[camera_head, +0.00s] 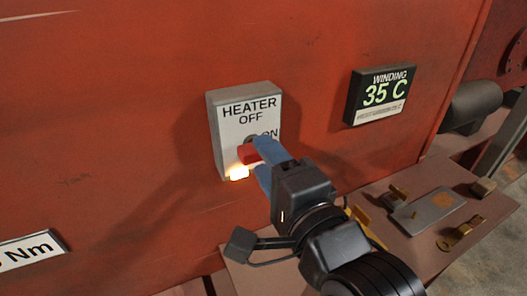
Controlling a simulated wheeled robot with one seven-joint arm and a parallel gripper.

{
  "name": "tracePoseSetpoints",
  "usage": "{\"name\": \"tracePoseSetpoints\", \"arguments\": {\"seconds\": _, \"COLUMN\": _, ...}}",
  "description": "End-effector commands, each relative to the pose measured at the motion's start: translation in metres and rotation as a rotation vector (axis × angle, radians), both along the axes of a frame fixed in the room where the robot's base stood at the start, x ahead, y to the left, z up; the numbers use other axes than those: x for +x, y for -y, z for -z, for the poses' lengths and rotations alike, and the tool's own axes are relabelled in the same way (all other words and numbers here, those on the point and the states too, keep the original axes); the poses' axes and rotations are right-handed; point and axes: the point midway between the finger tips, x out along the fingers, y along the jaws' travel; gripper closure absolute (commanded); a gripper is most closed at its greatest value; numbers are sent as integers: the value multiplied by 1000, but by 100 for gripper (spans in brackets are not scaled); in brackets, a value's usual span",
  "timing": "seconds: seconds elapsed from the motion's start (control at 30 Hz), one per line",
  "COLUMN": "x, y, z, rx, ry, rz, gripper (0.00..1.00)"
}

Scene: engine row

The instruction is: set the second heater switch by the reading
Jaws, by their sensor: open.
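The heater switch box (230,150) is a grey box with a white face on the red machine wall. It reads HEATER, with OFF above and ON to the right. Its red switch handle (246,153) shows beside my gripper (256,162), whose blue fingers are at the box face. The fingers are open; whether they touch the handle I cannot tell. They hide part of the face and the knob's lower right. A lit lamp (238,173) glows at the bottom of the box. The reading display (382,92), to the right, shows WINDING 35 C; its smaller line is unreadable.
A brown ledge (480,203) juts out at the lower right, carrying a grey plate (428,209) and several small brass and dark metal parts. The red wall between box and display is clear.

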Motion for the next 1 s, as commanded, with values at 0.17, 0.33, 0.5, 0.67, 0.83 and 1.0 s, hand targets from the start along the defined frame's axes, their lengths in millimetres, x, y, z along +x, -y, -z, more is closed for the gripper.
{"name": "tracePoseSetpoints", "arguments": {"seconds": 0.17, "x": 12, "y": -7, "z": 0, "rx": -1, "ry": 1, "rz": 0, "gripper": 53}}
{"name": "tracePoseSetpoints", "arguments": {"seconds": 0.33, "x": 14, "y": -8, "z": 0, "rx": -1, "ry": 1, "rz": 0, "gripper": 53}}
{"name": "tracePoseSetpoints", "arguments": {"seconds": 0.5, "x": 14, "y": -8, "z": 0, "rx": -1, "ry": 1, "rz": 0, "gripper": 57}}
{"name": "tracePoseSetpoints", "arguments": {"seconds": 0.67, "x": 14, "y": -8, "z": 0, "rx": -1, "ry": 0, "rz": 1, "gripper": 72}}
{"name": "tracePoseSetpoints", "arguments": {"seconds": 0.83, "x": 14, "y": -8, "z": 0, "rx": -1, "ry": 0, "rz": 1, "gripper": 89}}
{"name": "tracePoseSetpoints", "arguments": {"seconds": 1.0, "x": 14, "y": -8, "z": 1, "rx": -1, "ry": 0, "rz": 1, "gripper": 100}}
